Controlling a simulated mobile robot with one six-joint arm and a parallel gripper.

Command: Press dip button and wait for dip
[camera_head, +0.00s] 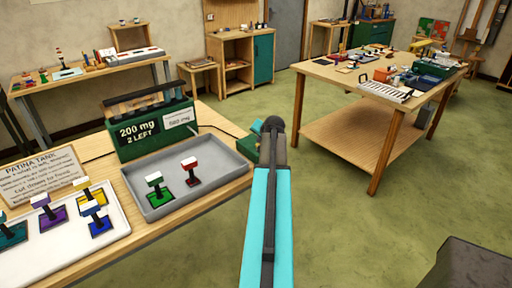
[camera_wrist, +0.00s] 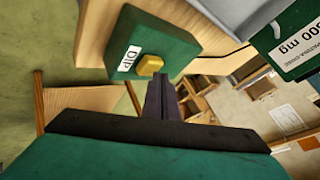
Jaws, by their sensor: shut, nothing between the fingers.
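The dip button is a yellow knob (camera_wrist: 150,64) on a green box (camera_wrist: 168,42) with a white DIP label (camera_wrist: 129,58) in the wrist view. My gripper (camera_wrist: 160,78) is shut and empty, its dark fingertips right beside the yellow button; I cannot tell whether they touch it. In the head view the green button box (camera_head: 250,148) sits at the table's right edge, partly hidden by my arm. The green patina tank (camera_head: 150,128) reads "200 mg, 2 LEFT". Its sign (camera_head: 42,177) stands to the left.
A grey tray (camera_head: 222,158) in front of the tank holds a green-based piece (camera_head: 156,186) and a red piece (camera_head: 190,170). A white board (camera_head: 60,250) at lower left carries several coloured pieces. A cluttered workbench (camera_head: 335,75) stands at right, with open floor between.

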